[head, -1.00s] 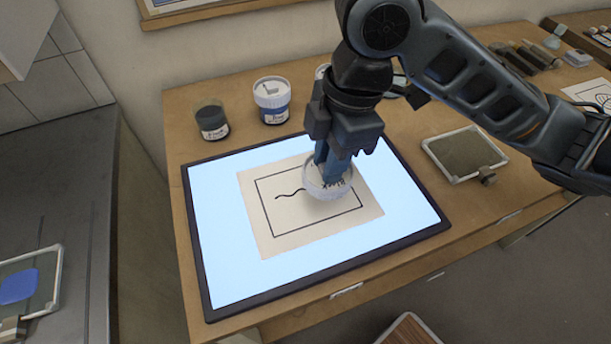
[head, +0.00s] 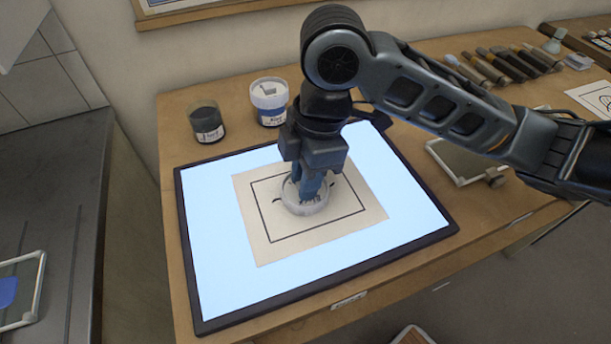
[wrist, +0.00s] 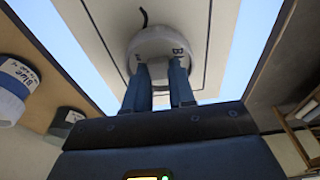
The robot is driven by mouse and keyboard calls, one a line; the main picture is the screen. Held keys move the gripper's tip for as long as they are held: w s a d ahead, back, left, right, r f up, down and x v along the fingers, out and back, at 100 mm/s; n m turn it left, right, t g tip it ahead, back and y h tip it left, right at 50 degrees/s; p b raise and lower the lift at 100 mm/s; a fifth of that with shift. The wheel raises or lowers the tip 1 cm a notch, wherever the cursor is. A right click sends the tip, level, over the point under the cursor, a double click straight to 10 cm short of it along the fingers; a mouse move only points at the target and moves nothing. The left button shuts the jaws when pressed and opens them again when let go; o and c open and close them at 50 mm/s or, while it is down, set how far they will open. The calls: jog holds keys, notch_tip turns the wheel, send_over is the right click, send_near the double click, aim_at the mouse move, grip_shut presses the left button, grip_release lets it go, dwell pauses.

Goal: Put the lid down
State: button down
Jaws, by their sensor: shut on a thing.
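A round white lid (head: 291,204) with dark lettering is in my gripper (head: 308,187), over the middle of the paper sheet (head: 262,243) with a black frame drawn on it. My gripper points down and is shut on the lid. In the wrist view the lid (wrist: 150,42) sits between the two blue fingers of my gripper (wrist: 160,76). I cannot tell whether the lid touches the paper. The lid and fingers hide part of the drawn line.
The paper lies on a glowing light panel (head: 215,285) with a dark border. A dark jar (head: 206,124) and a white-and-blue jar (head: 269,103) stand behind it. A framed glass pane (head: 468,160) lies to the right, and several tools (head: 505,65) lie at the back right.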

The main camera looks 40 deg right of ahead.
jog(key=shift+f, duration=0.15)
jog(key=c, duration=0.9)
grip_release()
jog(key=shift+c, duration=0.2)
notch_tip(320, 180, up, 12)
jog(key=d, duration=0.1)
jog(key=shift+s+d+p, duration=0.3)
jog(key=shift+d+p, duration=0.1)
jog(key=shift+p, duration=0.05)
jog(key=o, duration=0.5)
